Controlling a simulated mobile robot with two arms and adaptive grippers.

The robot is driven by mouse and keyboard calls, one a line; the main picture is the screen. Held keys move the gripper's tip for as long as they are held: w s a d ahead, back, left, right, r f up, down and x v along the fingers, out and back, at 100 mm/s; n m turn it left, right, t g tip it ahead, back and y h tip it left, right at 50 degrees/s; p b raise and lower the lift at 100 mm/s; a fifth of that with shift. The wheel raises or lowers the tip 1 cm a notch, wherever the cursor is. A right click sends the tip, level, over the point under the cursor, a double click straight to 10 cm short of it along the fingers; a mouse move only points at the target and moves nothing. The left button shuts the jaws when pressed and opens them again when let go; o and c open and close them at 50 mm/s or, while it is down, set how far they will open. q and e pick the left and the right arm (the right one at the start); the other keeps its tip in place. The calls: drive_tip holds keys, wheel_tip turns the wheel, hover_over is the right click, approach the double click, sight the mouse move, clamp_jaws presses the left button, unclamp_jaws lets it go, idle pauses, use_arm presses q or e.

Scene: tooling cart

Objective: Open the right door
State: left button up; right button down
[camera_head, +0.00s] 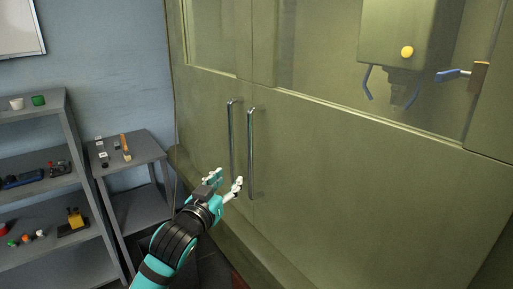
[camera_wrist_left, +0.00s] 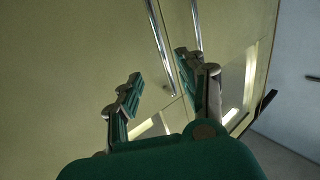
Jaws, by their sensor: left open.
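The right door (camera_head: 340,180) is a large olive-green panel with a window above, and it looks closed. Its vertical metal bar handle (camera_head: 251,155) stands beside the left door's handle (camera_head: 231,140). My left gripper (camera_head: 226,184) is open and empty, near the lower ends of both handles. In the left wrist view its fingers (camera_wrist_left: 158,86) are spread apart. One handle (camera_wrist_left: 160,45) ends between them in the picture, and the other handle (camera_wrist_left: 197,22) runs behind the right finger. I cannot tell any contact. My right gripper is out of view.
A grey shelf (camera_head: 30,115) with cups and small items and a lower grey stand (camera_head: 128,148) with small parts are at the left. Behind the glass hangs a machine head (camera_head: 405,35) with blue-grey prongs. A whiteboard (camera_head: 20,28) hangs on the wall.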

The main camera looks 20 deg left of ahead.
use_arm(q)
drive_tip(key=p, duration=0.2)
approach(250, 153)
drive_tip(key=w, duration=0.5)
drive_tip(key=w+p, duration=0.1)
drive_tip(key=w, duration=0.4)
drive_tip(key=shift+d+p, duration=0.25)
drive_tip(key=shift+p, duration=0.05)
drive_tip(key=shift+w, duration=0.45)
drive_tip(key=c, duration=0.8)
clamp_jaws()
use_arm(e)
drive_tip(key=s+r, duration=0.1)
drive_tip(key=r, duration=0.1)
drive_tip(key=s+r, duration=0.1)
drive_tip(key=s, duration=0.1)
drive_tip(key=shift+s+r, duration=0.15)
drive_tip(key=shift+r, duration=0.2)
use_arm(q)
drive_tip(key=shift+w+d+f, duration=0.1)
drive_tip(key=shift+w+f, duration=0.05)
drive_tip(key=shift+f, duration=0.1)
